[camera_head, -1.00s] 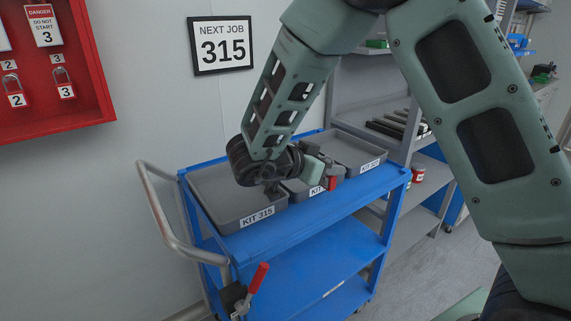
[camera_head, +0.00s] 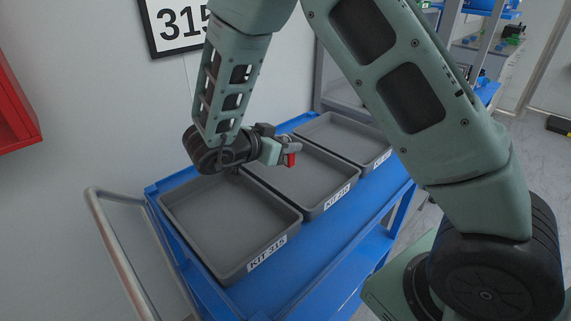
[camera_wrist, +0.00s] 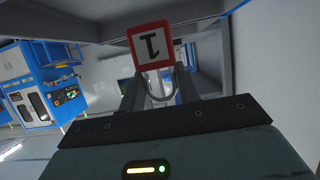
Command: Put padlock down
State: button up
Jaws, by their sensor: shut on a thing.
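My gripper (camera_head: 283,152) is shut on the padlock (camera_head: 291,160), which shows as a small red block in the head view. In the wrist view the padlock (camera_wrist: 150,46) has a red-bordered white face with a 1, upside down in the picture. Its shackle is between the fingers of my gripper (camera_wrist: 158,88). In the head view the padlock appears in front of the middle grey tray (camera_head: 312,205); its height above the tray is hard to tell.
A blue cart (camera_head: 215,298) carries three grey trays. The left tray (camera_head: 225,270) is labelled KIT 315 and looks empty. The right tray (camera_head: 383,158) also looks empty. A metal handle (camera_head: 112,235) is at the cart's left; a grey shelf stands behind at right.

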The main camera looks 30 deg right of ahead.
aim_at(286, 164)
jog(key=shift+f, duration=2.8)
jog(key=shift+f, duration=0.25)
jog(key=o, duration=1)
jog(key=shift+r, duration=0.15)
